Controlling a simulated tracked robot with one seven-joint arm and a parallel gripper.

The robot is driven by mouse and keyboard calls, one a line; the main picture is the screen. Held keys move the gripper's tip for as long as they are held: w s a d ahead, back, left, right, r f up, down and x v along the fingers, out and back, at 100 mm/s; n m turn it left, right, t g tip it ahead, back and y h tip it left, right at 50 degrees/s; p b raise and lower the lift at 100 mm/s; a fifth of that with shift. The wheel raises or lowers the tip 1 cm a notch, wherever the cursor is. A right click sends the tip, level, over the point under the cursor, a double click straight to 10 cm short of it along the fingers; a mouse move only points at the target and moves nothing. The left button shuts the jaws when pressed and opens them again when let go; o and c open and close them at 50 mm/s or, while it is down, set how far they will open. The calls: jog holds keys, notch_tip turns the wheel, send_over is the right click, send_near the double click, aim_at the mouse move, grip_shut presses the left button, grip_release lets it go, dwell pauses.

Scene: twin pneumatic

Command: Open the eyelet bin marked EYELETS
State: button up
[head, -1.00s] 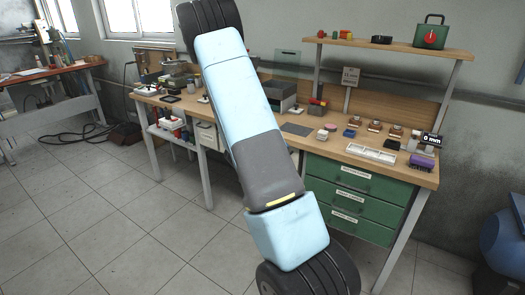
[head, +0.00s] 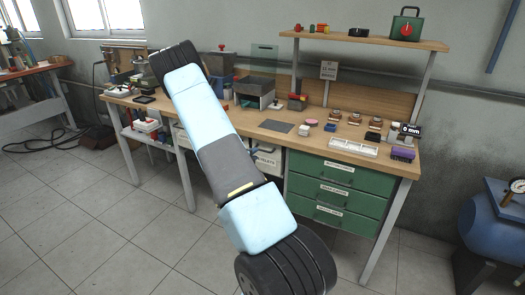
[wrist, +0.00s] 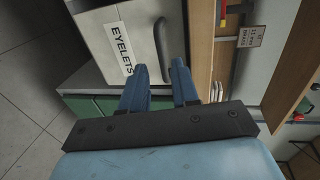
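The eyelet bin (wrist: 100,22) is a pale grey box with a white label reading EYELETS (wrist: 121,48), turned on its side in the wrist view. A dark curved handle (wrist: 160,38) stands on its front. The bin looks closed. My gripper (wrist: 159,68) has two blue fingers apart with nothing held. The handle's lower end lines up with the gap between the fingertips; I cannot tell whether it lies between them. In the head view a white labelled bin (head: 267,161) under the bench is partly hidden by my arm, and my gripper is mostly hidden there.
The wooden bench (head: 240,122) carries small parts, tools and a white tray (head: 349,147). Green drawers (head: 336,191) stand right of the bin. A blue tank (head: 497,222) stands at the far right. The tiled floor in front is clear.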

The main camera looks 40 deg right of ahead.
aim_at(261, 150)
jog(key=x, duration=0.7)
jog(key=shift+w+d, duration=0.15)
jog(key=shift+d, duration=0.15)
jog(key=shift+c, duration=0.2)
grip_shut()
jog(key=shift+f, duration=0.1)
